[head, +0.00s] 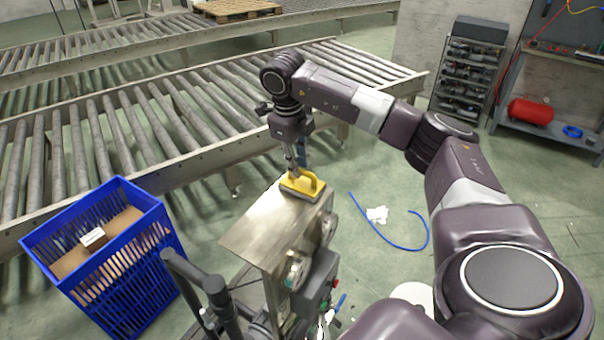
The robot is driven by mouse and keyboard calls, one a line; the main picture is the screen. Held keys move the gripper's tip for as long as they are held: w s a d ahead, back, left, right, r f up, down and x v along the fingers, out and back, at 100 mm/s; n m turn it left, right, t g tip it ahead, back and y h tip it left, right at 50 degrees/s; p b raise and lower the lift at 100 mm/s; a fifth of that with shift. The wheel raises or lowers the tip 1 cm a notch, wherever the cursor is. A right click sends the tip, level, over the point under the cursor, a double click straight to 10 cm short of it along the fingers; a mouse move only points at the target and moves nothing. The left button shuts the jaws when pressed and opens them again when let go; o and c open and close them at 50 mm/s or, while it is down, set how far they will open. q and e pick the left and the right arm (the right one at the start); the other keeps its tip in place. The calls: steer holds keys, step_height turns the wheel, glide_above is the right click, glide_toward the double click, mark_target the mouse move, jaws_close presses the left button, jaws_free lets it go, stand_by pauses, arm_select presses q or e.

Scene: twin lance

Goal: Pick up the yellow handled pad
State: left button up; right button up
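The yellow handled pad (311,188) lies on the metal top (262,225) of a small stand, near its far right corner. Its handle shows as a raised yellow loop. My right gripper (292,168) points down at the pad from above, with its fingertips at the pad's far left side. The fingers look narrow and overlap the pad's edge in the picture. I cannot tell whether they touch the handle or how far apart they are. My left gripper is not in view.
A blue crate (150,240) with cardboard inside stands on the floor at left. A roller conveyor (130,135) runs behind the stand. A blue hose (385,238) and white scraps (377,215) lie on the floor at right. The stand's near left top is bare.

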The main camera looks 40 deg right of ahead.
mark_target(302, 179)
steer(key=shift+w+d+f+p, duration=0.15)
steer(key=shift+f+p, duration=0.1)
steer(key=shift+f, duration=0.55)
steer(key=shift+s+d+f+p, duration=0.1)
steer(key=shift+d+f+p, duration=0.1)
steer(key=shift+f, duration=0.6)
steer(key=shift+c, duration=0.2)
jaws_close()
steer(key=shift+r, duration=0.1)
